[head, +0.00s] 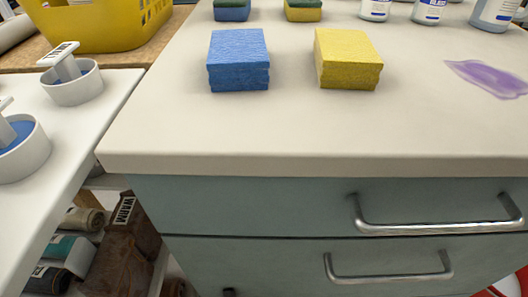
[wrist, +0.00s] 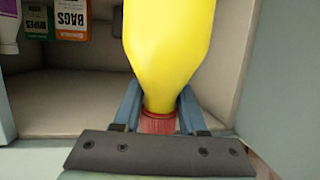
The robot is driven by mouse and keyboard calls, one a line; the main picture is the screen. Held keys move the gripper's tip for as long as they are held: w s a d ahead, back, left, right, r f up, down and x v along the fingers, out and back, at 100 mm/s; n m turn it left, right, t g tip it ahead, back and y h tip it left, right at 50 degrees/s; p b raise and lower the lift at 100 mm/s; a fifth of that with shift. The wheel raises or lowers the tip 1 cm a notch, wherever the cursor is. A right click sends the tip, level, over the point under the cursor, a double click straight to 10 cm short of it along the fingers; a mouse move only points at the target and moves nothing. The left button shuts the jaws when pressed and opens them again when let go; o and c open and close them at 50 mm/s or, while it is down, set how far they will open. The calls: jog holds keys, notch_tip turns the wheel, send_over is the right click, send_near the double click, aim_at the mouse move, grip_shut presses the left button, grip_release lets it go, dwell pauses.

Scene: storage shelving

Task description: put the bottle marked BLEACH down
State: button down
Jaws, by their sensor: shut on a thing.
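A yellow bottle (wrist: 170,45) with a red cap (wrist: 158,123) fills the middle of the wrist view. My gripper (wrist: 159,100) is shut on it near the cap, one blue finger on each side. The bottle's far end runs out of the top of the frame, so I cannot see its base or what it rests on. No BLEACH mark shows on the visible part. The head view shows neither my gripper nor this bottle.
Behind the bottle is a pale compartment with a BAGS box (wrist: 73,20) and a WIPES box (wrist: 38,22). In the head view, the counter (head: 300,130) holds a blue sponge (head: 238,60), a yellow sponge (head: 347,60), a purple spill (head: 488,78) and white-and-blue bottles (head: 428,10); its front is clear.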

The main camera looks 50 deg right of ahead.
jog(key=w+d+b, duration=0.6)
jog(key=w+d, duration=0.4)
jog(key=w, duration=0.3)
jog(key=shift+d+b, duration=0.2)
jog(key=shift+b, duration=0.2)
jog(key=shift+f, duration=0.15)
jog(key=shift+c, duration=2.3)
grip_release()
jog(key=shift+a+f, duration=0.1)
